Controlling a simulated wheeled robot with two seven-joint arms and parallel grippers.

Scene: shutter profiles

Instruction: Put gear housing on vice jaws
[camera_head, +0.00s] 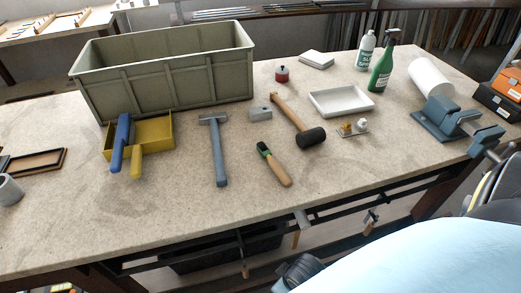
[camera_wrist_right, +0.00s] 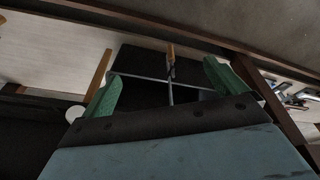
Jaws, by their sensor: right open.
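A small grey metal block with a round hole, which looks like the gear housing (camera_head: 260,113), lies mid-table, left of the black-headed mallet. The blue-grey vice (camera_head: 438,117) stands at the right of the table, its jaws toward the right front. I cannot tell how far the jaws are apart. My right gripper (camera_wrist_right: 165,82) shows two green fingers spread wide in the right wrist view, with nothing between them. It points at the space under the table, away from housing and vice. My left gripper is not in view.
A large grey-green crate (camera_head: 165,75) fills the back left. The front middle is clear.

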